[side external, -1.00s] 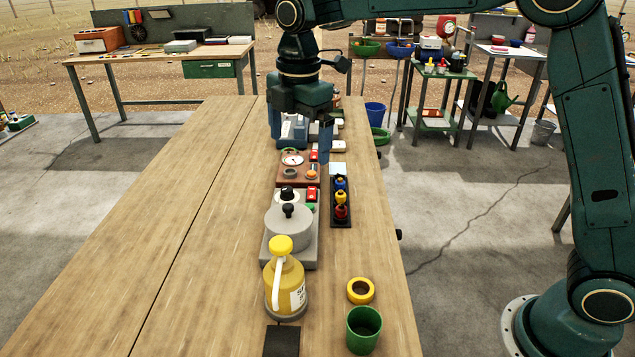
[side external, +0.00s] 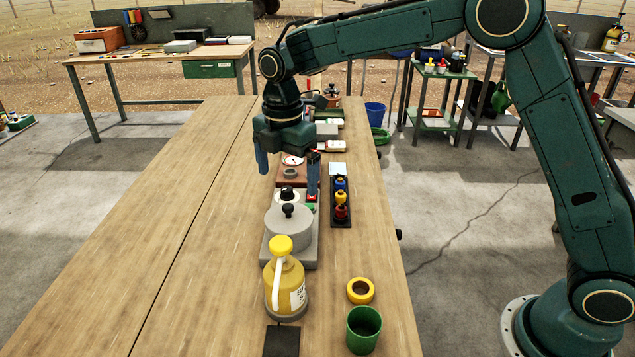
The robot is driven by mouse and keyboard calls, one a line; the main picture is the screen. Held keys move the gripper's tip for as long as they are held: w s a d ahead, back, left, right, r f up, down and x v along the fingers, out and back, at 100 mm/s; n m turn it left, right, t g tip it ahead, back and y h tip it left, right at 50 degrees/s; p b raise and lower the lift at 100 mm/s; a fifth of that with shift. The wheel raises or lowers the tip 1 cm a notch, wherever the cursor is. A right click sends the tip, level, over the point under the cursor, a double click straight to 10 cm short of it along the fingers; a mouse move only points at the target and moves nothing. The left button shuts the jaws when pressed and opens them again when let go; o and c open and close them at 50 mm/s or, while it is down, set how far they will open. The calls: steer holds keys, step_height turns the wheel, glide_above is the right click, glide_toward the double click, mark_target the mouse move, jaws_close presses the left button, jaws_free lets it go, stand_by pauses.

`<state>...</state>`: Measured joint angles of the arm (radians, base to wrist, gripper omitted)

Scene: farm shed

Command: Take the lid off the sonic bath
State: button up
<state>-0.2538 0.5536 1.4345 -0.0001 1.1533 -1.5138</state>
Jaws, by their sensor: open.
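The grey round lid (side external: 289,231) with a black knob (side external: 288,210) on top sits on a squarish grey base (side external: 309,257), which I take to be the sonic bath, near the middle of the table. My gripper (side external: 288,184) is open, fingers pointing down and spread left and right. It is empty and hangs behind the lid, over the white dial with a black knob (side external: 287,193) and the brown board (side external: 291,179). Its height above them is hard to tell. The lid's lower edge and the inside of the bath are hidden.
A yellow ring (side external: 360,291) and a green cup (side external: 364,329) stand front right. The table's left half (side external: 170,220) is clear.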

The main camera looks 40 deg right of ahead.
mark_target(289, 205)
steer(key=shift+f, duration=1.65)
steer(key=shift+f, duration=0.1)
steer(key=shift+s+f, duration=0.15)
steer(key=shift+f, duration=2.35)
steer(key=shift+c, duration=0.2)
steer(key=c, duration=0.7)
